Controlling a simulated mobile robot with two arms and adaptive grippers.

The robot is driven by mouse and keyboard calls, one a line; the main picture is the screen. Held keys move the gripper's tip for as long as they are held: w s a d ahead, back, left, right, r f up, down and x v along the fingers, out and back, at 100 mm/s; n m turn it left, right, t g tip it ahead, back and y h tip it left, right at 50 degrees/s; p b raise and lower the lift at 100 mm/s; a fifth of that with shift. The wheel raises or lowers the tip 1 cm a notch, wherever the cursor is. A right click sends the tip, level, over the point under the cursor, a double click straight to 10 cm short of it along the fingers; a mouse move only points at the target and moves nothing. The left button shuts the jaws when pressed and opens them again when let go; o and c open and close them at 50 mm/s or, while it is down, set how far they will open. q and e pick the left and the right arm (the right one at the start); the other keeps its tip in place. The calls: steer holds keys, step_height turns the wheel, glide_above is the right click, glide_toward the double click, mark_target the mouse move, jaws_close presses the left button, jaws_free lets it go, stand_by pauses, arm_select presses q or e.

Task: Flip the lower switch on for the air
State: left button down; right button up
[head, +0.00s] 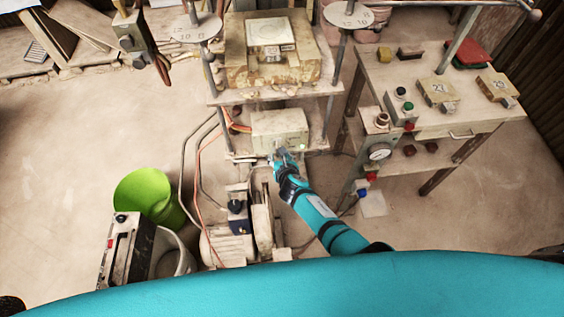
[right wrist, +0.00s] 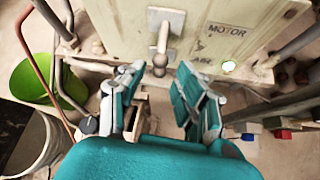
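The pale switch box (head: 280,132) sits on the lower shelf of the press frame and fills the top of the right wrist view (right wrist: 125,25). It bears a "MOTOR" label, a partly hidden lower label, and a lit green lamp (right wrist: 228,66). A metal switch lever (right wrist: 160,55) with a rounded tip sticks out toward me; I cannot tell its exact position. My right gripper (right wrist: 160,80) is open and empty, its fingers on either side of the lever tip in the picture. Contact cannot be told. In the head view the right gripper (head: 280,158) covers the box's lower front. My left gripper is not in view.
Cables and hoses (head: 187,150) run left of the box. A motor unit (head: 228,242) stands below. A green bucket (head: 148,195) is at the left. Open floor lies far left.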

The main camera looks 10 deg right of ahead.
steer(key=v, duration=0.5)
steer(key=shift+s+r, duration=0.1)
stand_by(0.5)
steer(key=s+d+f+m+g+b, duration=0.35)
steer(key=s+f+m, duration=0.55)
steer(key=f, duration=0.4)
steer(key=s+d+f+m+g+b, duration=0.2)
steer(key=s+d+f+m+b, duration=0.3)
steer(key=s+f, duration=0.75)
steer(key=s+d+f+m+g+b, duration=0.1)
steer(key=s+d+f+m, duration=0.1)
steer(key=s+f+m, duration=0.3)
steer(key=s+d+f+m+g+b, duration=0.2)
steer(key=s+f+m, duration=0.3)
steer(key=s, duration=0.5)
steer(key=s+d+f+m+g+h+b, duration=0.1)
steer(key=s+d+f+m+b, duration=0.1)
steer(key=s+d+f+m, duration=0.2)
steer(key=s+f+m, duration=0.1)
steer(key=s+m, duration=0.2)
steer(key=s, duration=0.1)
steer(key=shift+s+f+m, duration=0.2)
steer(key=shift+s+m, duration=0.15)
steer(key=shift+m, duration=0.05)
steer(key=shift+d+g, duration=0.15)
steer(key=shift+g, duration=0.1)
